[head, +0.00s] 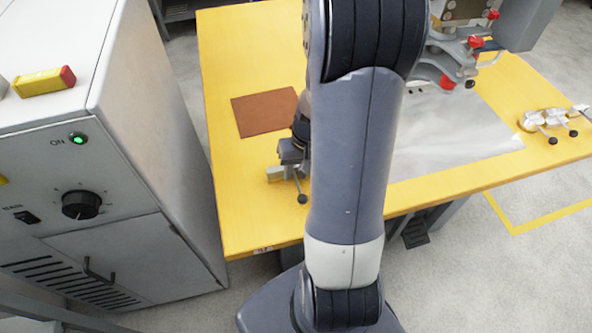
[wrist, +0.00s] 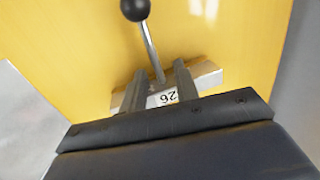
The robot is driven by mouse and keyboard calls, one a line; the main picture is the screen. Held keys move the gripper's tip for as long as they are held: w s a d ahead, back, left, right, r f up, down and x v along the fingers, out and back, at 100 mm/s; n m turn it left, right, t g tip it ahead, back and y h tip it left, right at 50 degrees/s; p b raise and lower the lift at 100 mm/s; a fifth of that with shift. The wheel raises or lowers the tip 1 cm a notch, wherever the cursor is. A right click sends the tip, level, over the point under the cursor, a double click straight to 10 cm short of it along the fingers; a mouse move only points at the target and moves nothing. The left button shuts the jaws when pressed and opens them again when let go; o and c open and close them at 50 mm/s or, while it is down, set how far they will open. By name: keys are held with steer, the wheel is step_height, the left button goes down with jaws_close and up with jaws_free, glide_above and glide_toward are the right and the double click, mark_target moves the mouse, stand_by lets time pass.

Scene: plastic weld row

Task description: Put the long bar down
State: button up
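The long bar (wrist: 207,76) is a pale metal piece with a white label reading 26 and a thin rod ending in a black ball. It lies crosswise at my gripper (wrist: 158,82) in the wrist view, with ends showing beyond both fingers. The dark fingers close in on either side of the labelled middle. In the head view my gripper (head: 291,150) is at the table's left part, partly hidden by my arm. The bar's pale end (head: 275,173) and black ball show there, low over the yellow top. I cannot tell whether the bar touches the table.
The yellow table (head: 235,215) has a brown square (head: 265,112) and a grey sheet (head: 450,135). A clamp fixture (head: 455,50) with red knobs stands at the back right. Small metal parts (head: 548,120) lie at the right. A grey machine cabinet (head: 150,130) stands close left.

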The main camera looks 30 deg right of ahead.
step_height(320, 180, up, 11)
steer(key=d+p, duration=0.1)
steer(key=d, duration=0.1)
steer(key=shift+s+d+r, duration=0.15)
steer(key=shift+s+r, duration=0.05)
steer(key=shift+s, duration=0.15)
